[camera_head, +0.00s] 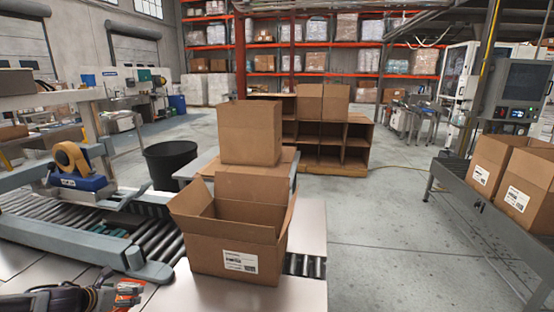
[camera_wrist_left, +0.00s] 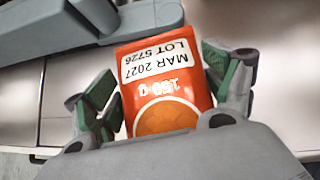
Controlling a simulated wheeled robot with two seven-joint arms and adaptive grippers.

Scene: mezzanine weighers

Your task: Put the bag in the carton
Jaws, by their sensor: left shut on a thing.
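The bag is an orange packet with a white date label; it shows large in the left wrist view (camera_wrist_left: 165,85) and small at the lower left of the head view (camera_head: 130,292). My left gripper (camera_head: 120,296) is shut on the bag, with a green-padded finger on each side of it in the wrist view. The carton (camera_head: 215,256) is brown, with a white label on its front and its flaps standing open. It stands on the bench, to the right of the gripper and apart from it. The carton's floor is hidden. My right gripper is out of view.
A blue tape dispenser (camera_head: 77,168) stands at the left behind a roller conveyor (camera_head: 155,240). A black bin (camera_head: 172,163) and a tall box (camera_head: 250,132) are behind the carton. Two labelled boxes (camera_head: 527,190) sit on the right conveyor. Bare metal bench lies between gripper and carton.

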